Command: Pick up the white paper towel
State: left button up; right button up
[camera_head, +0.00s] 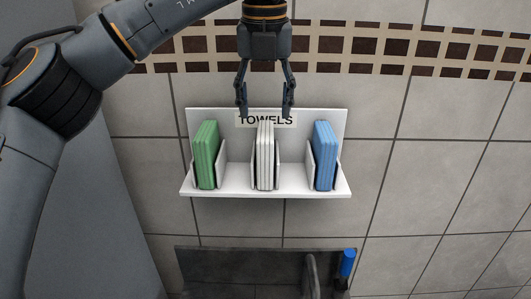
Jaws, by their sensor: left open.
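A white towel stack (265,157) stands upright in the middle holder of a white wall shelf (270,189) with a sign reading TOWELS (266,120). My left gripper (265,108) points down in front of the sign, directly above the white stack in the picture. Its two fingers are apart with nothing between them. The fingertips look apart from the towels, though the depth gap is hard to tell. My right gripper is not in view.
A green towel stack (206,155) stands in the left holder and a blue one (324,155) in the right holder. Below are a dark sink or mirror-like panel (235,268), a grey faucet (311,272) and a blue item (348,263). The tiled wall is bare at right.

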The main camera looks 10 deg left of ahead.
aim_at(265, 130)
pick_arm(q)
jog(key=f, duration=0.1)
jog(key=w+f, duration=0.1)
jog(key=f+p, duration=0.1)
jog(key=shift+w+a+f, duration=0.1)
jog(key=shift+w, duration=0.15)
notch_tip(265, 130, down, 3)
jog(key=shift+w+a+f+p, duration=0.1)
jog(key=shift+w+f+p, duration=0.05)
jog(key=shift+p, duration=1)
jog(key=shift+w+f, duration=0.2)
jog(key=shift+f, duration=0.35)
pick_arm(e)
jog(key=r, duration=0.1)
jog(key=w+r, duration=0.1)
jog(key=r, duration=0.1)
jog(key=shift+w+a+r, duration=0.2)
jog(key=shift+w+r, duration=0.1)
pick_arm(q)
jog(key=shift+s, duration=0.1)
jog(key=shift+f+b, duration=0.25)
jog(key=shift+b, duration=0.15)
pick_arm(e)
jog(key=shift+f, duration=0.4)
pick_arm(q)
jog(key=c, duration=1.1)
